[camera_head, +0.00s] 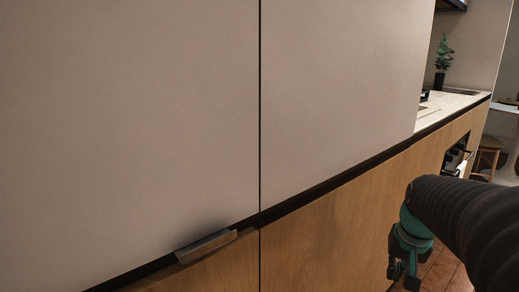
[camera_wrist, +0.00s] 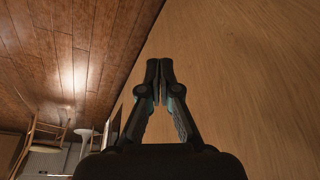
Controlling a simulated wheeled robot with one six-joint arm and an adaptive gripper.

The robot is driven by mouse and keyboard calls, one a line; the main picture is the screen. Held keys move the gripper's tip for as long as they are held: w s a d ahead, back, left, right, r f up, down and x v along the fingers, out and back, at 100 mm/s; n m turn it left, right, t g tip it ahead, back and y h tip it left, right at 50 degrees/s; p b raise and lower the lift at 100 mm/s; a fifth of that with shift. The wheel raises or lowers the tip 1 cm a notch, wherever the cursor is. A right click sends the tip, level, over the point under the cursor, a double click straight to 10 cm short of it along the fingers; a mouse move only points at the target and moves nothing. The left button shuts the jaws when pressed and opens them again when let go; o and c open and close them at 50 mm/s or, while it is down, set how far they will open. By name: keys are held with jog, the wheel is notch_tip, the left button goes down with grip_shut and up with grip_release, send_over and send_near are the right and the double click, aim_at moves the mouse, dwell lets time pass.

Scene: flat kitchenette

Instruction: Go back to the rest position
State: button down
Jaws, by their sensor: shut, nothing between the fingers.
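My gripper (camera_wrist: 160,68) shows in the wrist view with its two dark fingers drawn together and nothing between them. It points along a wooden cabinet front (camera_wrist: 250,80), which fills the right side of that view. In the head view my arm comes in from the right edge, and the gripper (camera_head: 403,275) hangs low in front of the wooden lower cabinets (camera_head: 340,215). Its fingertips are small and dark there. I cannot tell the exact gap between the gripper and the cabinet front.
Tall beige panels (camera_head: 150,110) stand close on the left, with a metal handle (camera_head: 206,245) below. A counter (camera_head: 455,103) with a potted plant (camera_head: 442,60) lies at the back right. A stool (camera_head: 488,150) stands beyond. Wooden floor (camera_wrist: 75,60) is open beside the cabinets.

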jog(key=s+a+r+n+t, duration=0.1)
jog(key=s+a+n, duration=0.3)
jog(key=s+a, duration=0.8)
jog(key=a+t, duration=0.1)
jog(key=a, duration=0.3)
jog(key=shift+n+t+y, duration=0.4)
